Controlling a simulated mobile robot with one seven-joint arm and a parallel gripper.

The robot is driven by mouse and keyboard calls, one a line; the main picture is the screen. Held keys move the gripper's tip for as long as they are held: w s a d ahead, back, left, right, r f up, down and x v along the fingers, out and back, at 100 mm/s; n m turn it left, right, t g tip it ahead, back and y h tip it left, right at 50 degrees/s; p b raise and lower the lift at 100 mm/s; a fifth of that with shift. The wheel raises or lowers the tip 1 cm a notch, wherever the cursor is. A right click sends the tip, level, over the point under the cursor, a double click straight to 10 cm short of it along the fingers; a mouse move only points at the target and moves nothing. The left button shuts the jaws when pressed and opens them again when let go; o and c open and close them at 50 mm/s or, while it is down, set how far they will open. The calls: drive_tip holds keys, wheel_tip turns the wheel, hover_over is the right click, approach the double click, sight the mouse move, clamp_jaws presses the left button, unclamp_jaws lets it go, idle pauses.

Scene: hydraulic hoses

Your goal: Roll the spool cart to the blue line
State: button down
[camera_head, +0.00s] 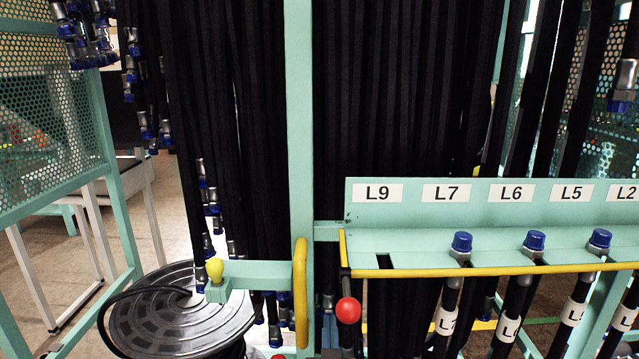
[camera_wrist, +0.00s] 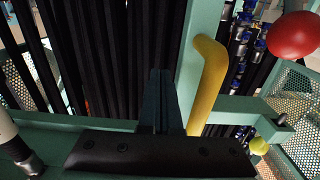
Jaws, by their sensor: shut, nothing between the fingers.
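A grey ribbed spool disc (camera_head: 180,310) with a black hose looped around it is at the lower left of the head view. I cannot tell whether it belongs to the spool cart. A teal hose rack with a yellow upright handle (camera_head: 300,292) stands in the middle; the handle also shows in the wrist view (camera_wrist: 207,85). My gripper (camera_wrist: 161,75) shows in the wrist view, shut and empty. Its fingers are just left of the handle in that picture and not around it. My gripper is not visible in the head view. I see no blue line.
Black hoses hang behind the rack's teal post (camera_head: 300,120). A labelled teal panel (camera_head: 480,215) with blue-capped hoses fills the right. A red ball knob (camera_head: 348,310) and a yellow ball knob (camera_head: 215,268) stick out near the handle. A perforated teal frame (camera_head: 55,145) is left.

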sight(301, 336)
drive_tip(key=shift+a+p, duration=0.65)
drive_tip(key=shift+a, duration=0.65)
drive_tip(key=shift+a, duration=0.35)
drive_tip(key=shift+a+r+b, duration=0.15)
drive_tip(key=shift+a+b, duration=0.35)
drive_tip(key=shift+a, duration=0.8)
drive_tip(key=shift+d, duration=0.3)
drive_tip(key=shift+d+p, duration=0.55)
drive_tip(key=shift+d, duration=0.5)
